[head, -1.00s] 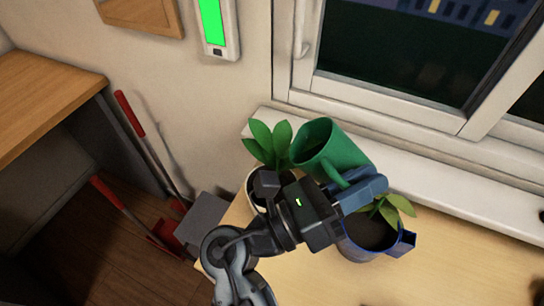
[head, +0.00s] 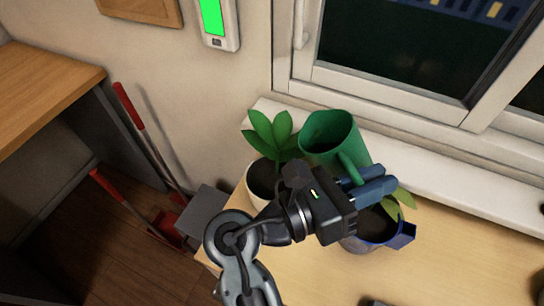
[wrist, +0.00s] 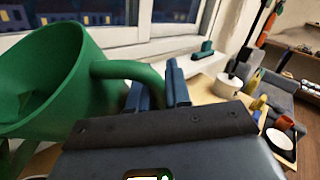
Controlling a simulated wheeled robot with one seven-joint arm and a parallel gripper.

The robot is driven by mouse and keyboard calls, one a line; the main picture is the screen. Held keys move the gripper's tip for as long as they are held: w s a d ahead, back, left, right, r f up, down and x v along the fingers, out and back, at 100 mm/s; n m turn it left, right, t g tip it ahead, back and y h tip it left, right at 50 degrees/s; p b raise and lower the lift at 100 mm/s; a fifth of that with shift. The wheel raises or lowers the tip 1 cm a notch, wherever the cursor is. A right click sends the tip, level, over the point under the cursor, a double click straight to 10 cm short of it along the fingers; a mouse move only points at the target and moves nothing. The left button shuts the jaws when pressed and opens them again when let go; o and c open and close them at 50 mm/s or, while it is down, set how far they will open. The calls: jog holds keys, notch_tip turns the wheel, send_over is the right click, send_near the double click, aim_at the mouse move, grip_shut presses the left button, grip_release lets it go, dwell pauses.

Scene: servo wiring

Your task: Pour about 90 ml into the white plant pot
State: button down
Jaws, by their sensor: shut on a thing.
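The green watering can (head: 350,150) is held in the air by its handle, with its open top facing up and toward the head camera. My gripper (head: 372,182) is shut on the handle, which also shows in the wrist view (wrist: 125,71). The white plant pot (head: 256,194) stands on the table to the left of the can, with dark soil and a leafy plant (head: 272,135). My wrist partly covers its right side. The can's spout and any flowing water cannot be made out.
The window sill (head: 440,190) runs behind. The table (head: 460,260) is mostly clear at the right. A dark object (head: 375,302) shows at the bottom edge.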

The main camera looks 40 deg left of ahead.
jog(key=shift+w+d+f+m+g+y, duration=0.3)
jog(key=shift+d+m+g+y, duration=0.15)
jog(key=shift+d+g+y, duration=0.15)
jog(key=shift+w+d+f+m+g+y, duration=0.25)
jog(key=shift+d+f+m+g+y, duration=0.15)
jog(key=shift+g+y, duration=0.3)
jog(key=shift+w+d+f+m+g+y, duration=0.25)
jog(key=shift+d+m+g+y, duration=0.2)
jog(key=shift+d+g+y, duration=0.2)
